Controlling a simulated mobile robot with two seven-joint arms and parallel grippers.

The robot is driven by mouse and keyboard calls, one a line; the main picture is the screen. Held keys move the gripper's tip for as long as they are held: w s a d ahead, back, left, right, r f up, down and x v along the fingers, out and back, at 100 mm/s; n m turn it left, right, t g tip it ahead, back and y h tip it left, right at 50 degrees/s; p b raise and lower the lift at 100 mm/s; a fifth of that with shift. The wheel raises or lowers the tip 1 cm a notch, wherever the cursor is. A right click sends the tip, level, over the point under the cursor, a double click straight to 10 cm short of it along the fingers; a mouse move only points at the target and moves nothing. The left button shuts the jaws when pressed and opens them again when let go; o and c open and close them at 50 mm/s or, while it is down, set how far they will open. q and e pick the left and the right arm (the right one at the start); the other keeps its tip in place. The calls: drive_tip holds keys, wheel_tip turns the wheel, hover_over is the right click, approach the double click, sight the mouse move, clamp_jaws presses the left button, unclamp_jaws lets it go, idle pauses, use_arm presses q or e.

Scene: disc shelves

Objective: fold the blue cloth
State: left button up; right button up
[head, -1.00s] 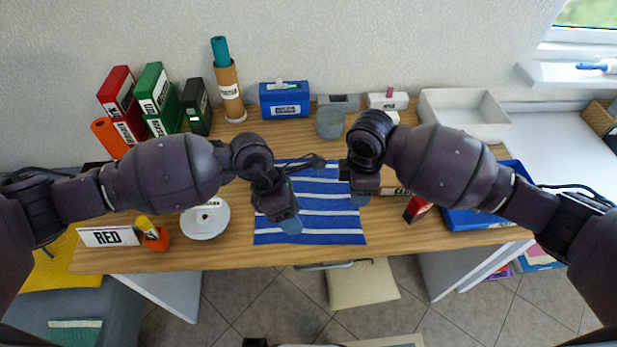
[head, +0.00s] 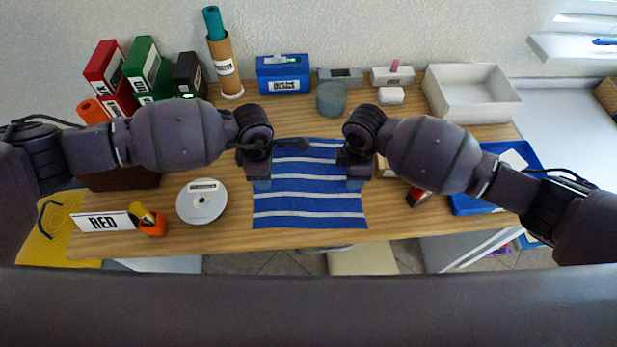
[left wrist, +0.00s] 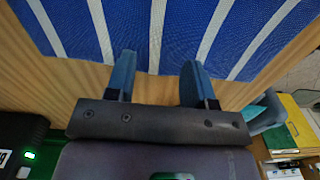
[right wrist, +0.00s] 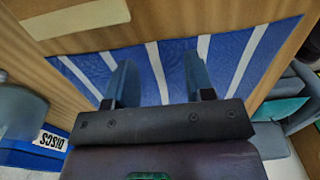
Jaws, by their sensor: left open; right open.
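The blue cloth (head: 308,194) with white stripes lies flat and spread on the wooden table in the head view. My left gripper (head: 260,184) is at its left edge and my right gripper (head: 353,184) at its right edge. In the left wrist view the cloth (left wrist: 180,35) fills the upper part, and the open, empty fingers (left wrist: 155,80) reach its edge. In the right wrist view the cloth (right wrist: 225,55) lies under the open, empty fingers (right wrist: 155,82). Whether the fingertips touch the cloth I cannot tell. The arms hide parts of its upper corners.
A white disc (head: 202,202) and a RED sign (head: 108,222) stand left of the cloth. A grey cup (head: 331,99) and a blue box (head: 284,75) are behind it. A blue tray (head: 475,200) and a white bin (head: 470,95) are at the right.

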use_arm(q)
drive_tip(key=shift+f, duration=0.4)
use_arm(e)
drive_tip(key=shift+f, duration=0.4)
use_arm(q)
drive_tip(key=shift+f, duration=0.15)
use_arm(e)
drive_tip(key=shift+f, duration=0.15)
use_arm(q)
clamp_jaws()
use_arm(e)
clamp_jaws()
